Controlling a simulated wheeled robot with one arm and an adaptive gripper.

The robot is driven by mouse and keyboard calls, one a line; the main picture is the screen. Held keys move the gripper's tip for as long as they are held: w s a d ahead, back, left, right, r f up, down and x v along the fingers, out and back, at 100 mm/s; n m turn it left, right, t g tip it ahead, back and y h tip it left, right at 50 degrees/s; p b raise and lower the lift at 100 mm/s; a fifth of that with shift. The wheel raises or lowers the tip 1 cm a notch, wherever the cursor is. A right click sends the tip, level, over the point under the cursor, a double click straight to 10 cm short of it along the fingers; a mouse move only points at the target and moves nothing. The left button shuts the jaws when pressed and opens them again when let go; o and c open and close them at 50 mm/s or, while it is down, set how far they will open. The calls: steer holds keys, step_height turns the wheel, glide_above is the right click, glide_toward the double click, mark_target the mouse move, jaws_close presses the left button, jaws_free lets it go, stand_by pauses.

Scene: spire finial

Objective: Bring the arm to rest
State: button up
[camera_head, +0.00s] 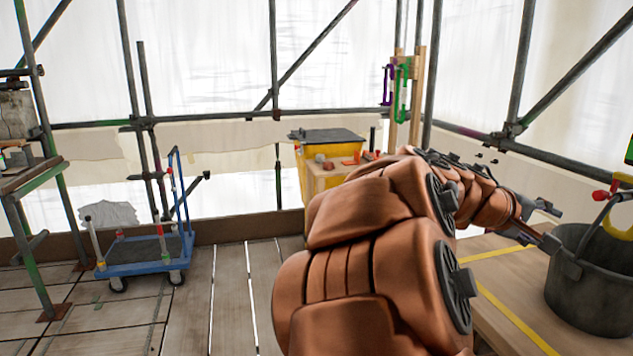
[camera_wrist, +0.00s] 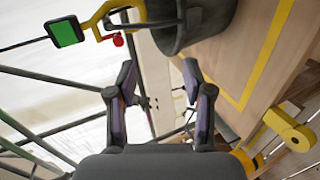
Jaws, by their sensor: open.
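My copper-coloured arm (camera_head: 370,240) reaches from the bottom middle of the head view out to the right. My gripper (camera_head: 550,225) is at its end, close to the left side of a dark bucket (camera_head: 590,290) on a wooden bench top (camera_head: 490,270). In the wrist view my gripper (camera_wrist: 160,72) has its two fingers spread apart with nothing between them. The bucket (camera_wrist: 200,32) shows beyond the fingertips there. I cannot tell whether a finger touches the bucket.
A yellow device with a green screen (camera_wrist: 66,32) and red knob (camera_wrist: 118,40) is by the bucket. A blue trolley (camera_head: 147,252) stands on the planks at left. A yellow bin (camera_head: 325,145) stands behind my arm. Scaffold poles (camera_head: 275,60) surround the deck.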

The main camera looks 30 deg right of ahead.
steer(key=s+a+f+n+y+p, duration=0.1)
steer(key=a+y+p, duration=0.3)
steer(key=a, duration=1)
steer(key=s+a+f+n+y+p, duration=0.1)
steer(key=s+a+f+y+p, duration=0.2)
steer(key=a+p, duration=0.4)
steer(key=s+a+f+n+y+p, duration=0.1)
steer(key=a+y+p, duration=0.4)
steer(key=a, duration=1.6)
steer(key=s+f+y, duration=0.1)
steer(key=s, duration=0.1)
steer(key=shift+s+t+p, duration=0.35)
steer(key=shift+t, duration=0.05)
steer(key=shift+s+a, duration=0.1)
steer(key=shift+a, duration=0.1)
steer(key=shift+c, duration=0.3)
